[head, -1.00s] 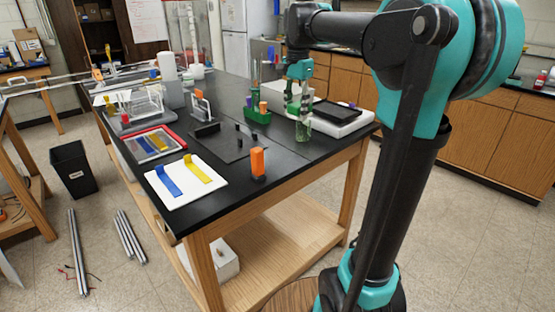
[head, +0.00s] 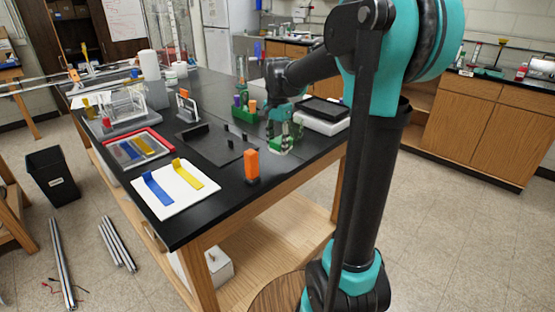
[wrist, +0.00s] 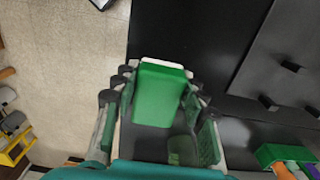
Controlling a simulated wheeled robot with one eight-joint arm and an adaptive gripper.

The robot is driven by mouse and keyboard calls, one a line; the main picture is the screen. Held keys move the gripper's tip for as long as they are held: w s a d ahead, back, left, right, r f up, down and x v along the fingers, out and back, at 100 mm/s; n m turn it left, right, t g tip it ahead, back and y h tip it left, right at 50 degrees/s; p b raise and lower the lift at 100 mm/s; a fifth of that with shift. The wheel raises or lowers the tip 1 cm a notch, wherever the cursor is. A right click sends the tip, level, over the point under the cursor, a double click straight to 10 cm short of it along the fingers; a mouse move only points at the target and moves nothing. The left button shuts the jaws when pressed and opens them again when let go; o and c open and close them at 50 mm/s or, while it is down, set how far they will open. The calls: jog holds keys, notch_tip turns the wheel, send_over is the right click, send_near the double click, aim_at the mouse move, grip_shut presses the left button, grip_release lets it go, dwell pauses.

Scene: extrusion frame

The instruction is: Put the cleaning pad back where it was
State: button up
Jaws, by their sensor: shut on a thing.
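The cleaning pad, a green block with a white layer (wrist: 160,90), is between the fingertips of my gripper (wrist: 158,85) in the wrist view. My gripper is shut on it. In the head view my gripper (head: 283,135) is low over the right part of the black table, near its edge, with a green and white shape (head: 281,149) at its tips. I cannot tell whether the pad touches the table. A greenish, see-through thing (wrist: 182,150) shows between the fingers in the wrist view, partly hidden.
An orange block (head: 252,166) stands near the front edge of the table (head: 225,207). A white board with blue and yellow pieces (head: 182,201) lies left of it. A dark mat (head: 207,148) and a green holder (head: 243,115) are nearby. Floor lies beyond the edge.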

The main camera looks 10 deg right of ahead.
aim_at(278, 166)
jog(key=shift+f, duration=2.85)
jog(key=shift+f, duration=0.1)
jog(key=o, duration=1.1)
notch_tip(278, 166, up, 12)
jog(key=shift+r, duration=0.15)
